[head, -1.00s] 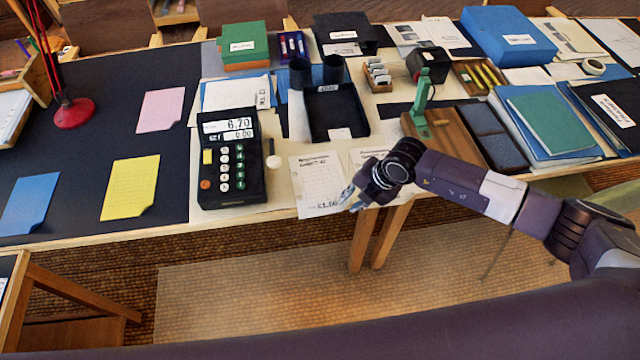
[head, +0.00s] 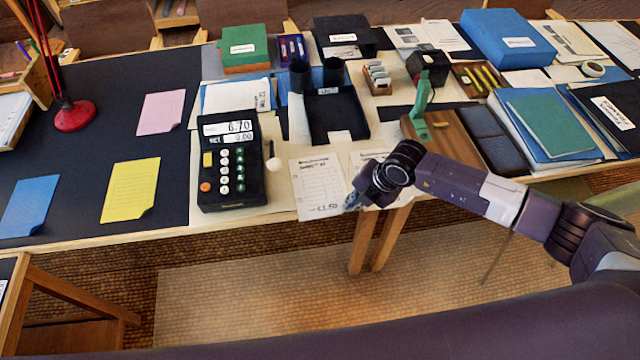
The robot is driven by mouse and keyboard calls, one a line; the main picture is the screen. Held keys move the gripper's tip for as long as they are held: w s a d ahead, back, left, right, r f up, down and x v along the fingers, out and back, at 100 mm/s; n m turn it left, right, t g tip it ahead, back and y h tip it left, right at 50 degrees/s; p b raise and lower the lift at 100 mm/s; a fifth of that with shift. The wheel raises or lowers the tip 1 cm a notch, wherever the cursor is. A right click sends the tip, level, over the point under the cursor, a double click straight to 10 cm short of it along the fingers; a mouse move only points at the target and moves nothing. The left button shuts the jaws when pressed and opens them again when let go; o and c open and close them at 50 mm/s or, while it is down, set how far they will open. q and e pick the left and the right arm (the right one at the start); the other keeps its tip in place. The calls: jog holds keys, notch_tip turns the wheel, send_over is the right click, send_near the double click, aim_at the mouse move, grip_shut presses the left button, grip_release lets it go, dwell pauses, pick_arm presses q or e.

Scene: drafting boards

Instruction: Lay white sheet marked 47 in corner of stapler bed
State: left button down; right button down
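A white printed sheet (head: 318,185) lies at the front edge of the table, right of the calculator; its heading is too small to read surely. A second white sheet (head: 368,159) beside it is partly hidden by my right arm. My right gripper (head: 351,202) is at the first sheet's lower right edge, its fingers close together and seemingly pinching that edge. The sheet still lies flat. The green stapler (head: 422,97) stands on a wooden bed (head: 455,135) farther right, beyond my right wrist. My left gripper is not in view.
Dark binders (head: 492,138) and a green folder (head: 550,122) lie right of the stapler bed. A red lamp base (head: 75,115) stands far left.

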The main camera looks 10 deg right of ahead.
jog(key=shift+r, duration=0.1)
notch_tip(320, 180, up, 7)
jog(key=p, duration=0.6)
jog(key=shift+r, duration=0.15)
dwell(0.5)
dwell(0.5)
